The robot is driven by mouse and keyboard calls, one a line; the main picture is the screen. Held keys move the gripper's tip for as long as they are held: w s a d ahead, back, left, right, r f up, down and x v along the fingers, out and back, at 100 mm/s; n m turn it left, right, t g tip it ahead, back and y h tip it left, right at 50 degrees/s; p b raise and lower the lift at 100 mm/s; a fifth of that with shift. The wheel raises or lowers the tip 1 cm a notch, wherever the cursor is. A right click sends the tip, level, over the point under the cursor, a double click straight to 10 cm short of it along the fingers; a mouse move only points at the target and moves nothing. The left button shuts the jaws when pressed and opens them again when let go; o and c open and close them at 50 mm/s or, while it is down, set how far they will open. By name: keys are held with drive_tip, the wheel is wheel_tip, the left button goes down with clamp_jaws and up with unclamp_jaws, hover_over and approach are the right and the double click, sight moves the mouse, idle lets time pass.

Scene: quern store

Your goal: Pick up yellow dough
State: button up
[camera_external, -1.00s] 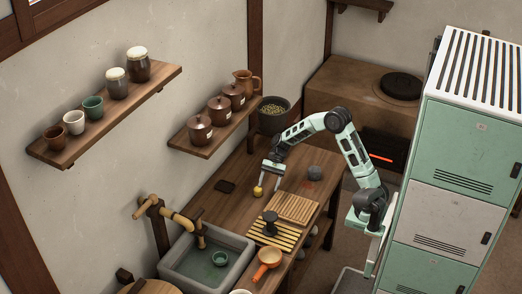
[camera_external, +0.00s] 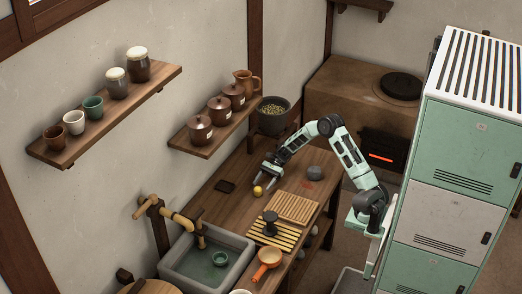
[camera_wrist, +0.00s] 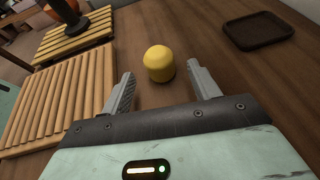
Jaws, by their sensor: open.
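The yellow dough (camera_external: 257,190) is a small ball on the wooden counter. In the wrist view the yellow dough (camera_wrist: 159,63) looks like a rounded, upright lump, just beyond and between the fingertips. My gripper (camera_external: 264,177) is low over the counter, beside the dough. In the wrist view my gripper (camera_wrist: 160,80) is open, with one finger on each side of the gap and nothing held. Whether a finger touches the dough cannot be told.
A slatted wooden board (camera_external: 295,208) lies right of the dough, and a yellow slatted rack (camera_external: 285,236) with a dark press sits nearer the sink (camera_external: 238,243). A dark tray (camera_external: 225,186) lies to the left. A grey stone (camera_external: 315,172) is behind right.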

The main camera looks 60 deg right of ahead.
sight(258, 191)
drive_tip(key=x, duration=0.5)
drive_tip(key=shift+a+b, duration=0.15)
drive_tip(key=shift+b, duration=0.2)
drive_tip(key=c, duration=1.1)
drive_tip(key=shift+r, duration=0.1)
